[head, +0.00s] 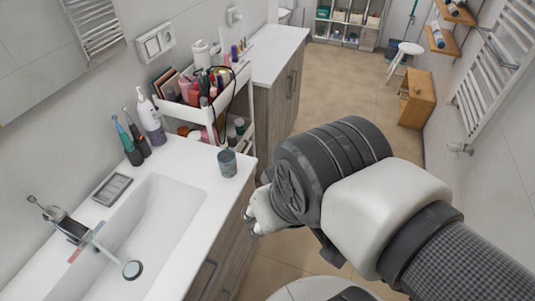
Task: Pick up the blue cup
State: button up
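The blue cup (228,164) is a small grey-blue cup standing upright on the white sink counter, near its right front edge. My gripper (252,222) is to the right of and nearer than the cup, beside the counter's front edge, apart from the cup. My arm comes in from the lower right. The fingers are small and partly hidden by the wrist, so I cannot see whether they are open or shut. Nothing shows held in them.
A white cart (207,112) full of cosmetics stands behind the cup. A soap dispenser (151,122), electric toothbrushes (128,143) and a soap dish (112,189) stand left of it. The sink basin (150,225) and tap (78,232) are in front. Open floor lies right.

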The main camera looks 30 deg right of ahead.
aim_at(226, 159)
jog(key=z, duration=0.1)
jog(key=u, duration=1.4)
jog(key=i+j+z, duration=0.1)
jog(key=z, duration=0.3)
jog(key=i+j+z, duration=0.1)
jog(key=z, duration=0.3)
jog(key=j+z, duration=0.15)
jog(key=z, duration=0.25)
jog(key=i, duration=0.05)
